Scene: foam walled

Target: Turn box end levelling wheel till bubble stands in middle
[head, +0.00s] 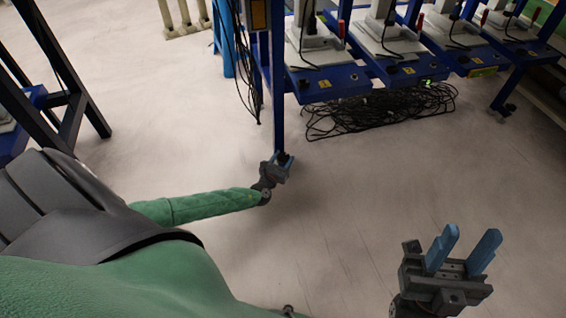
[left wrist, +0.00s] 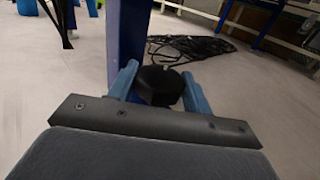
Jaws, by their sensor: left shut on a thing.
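A black levelling wheel (left wrist: 158,86) sits at the foot of a blue table leg, between the blue fingers of my left gripper (left wrist: 155,88) in the left wrist view. In the head view my left gripper (head: 284,160) is low near the floor at the bottom of the blue leg (head: 279,105), shut on the wheel, which is mostly hidden there. My right gripper (head: 463,250) is open and empty above bare floor at the lower right. I cannot make out a bubble level in either view.
Blue workbenches (head: 330,84) with grey machines stand along the back. A tangle of black cables (head: 375,110) lies on the floor right of the leg. Another dark frame (head: 70,100) stands at the left. The floor between my grippers is clear.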

